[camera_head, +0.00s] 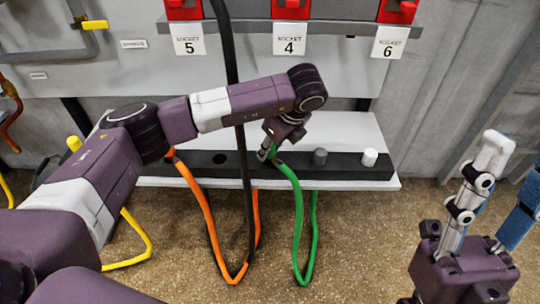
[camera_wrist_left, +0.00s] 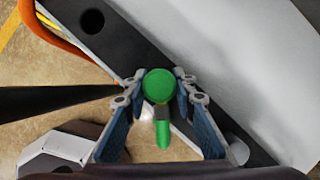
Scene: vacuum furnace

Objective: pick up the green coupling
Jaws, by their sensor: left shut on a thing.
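The green coupling (camera_wrist_left: 160,86) sits between the two fingers of my left gripper (camera_wrist_left: 157,98) in the left wrist view, with the pads on either side of it. In the head view my left gripper (camera_head: 268,152) is shut on it at the dark rack bar (camera_head: 345,171), and the gripper mostly hides the coupling. A green hose (camera_head: 298,222) hangs from there in a loop in front of the shelf. I cannot tell whether the coupling is still seated in the bar. My right gripper (camera_head: 503,187) is open and empty at the right, away from the rack.
The bar also holds a grey plug (camera_head: 320,157) and a white plug (camera_head: 369,158). One hole (camera_head: 220,158) is empty. An orange hose (camera_head: 210,222) and a black cable (camera_head: 240,150) hang left of the gripper. Red sockets (camera_head: 291,9) are above; the floor at right is clear.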

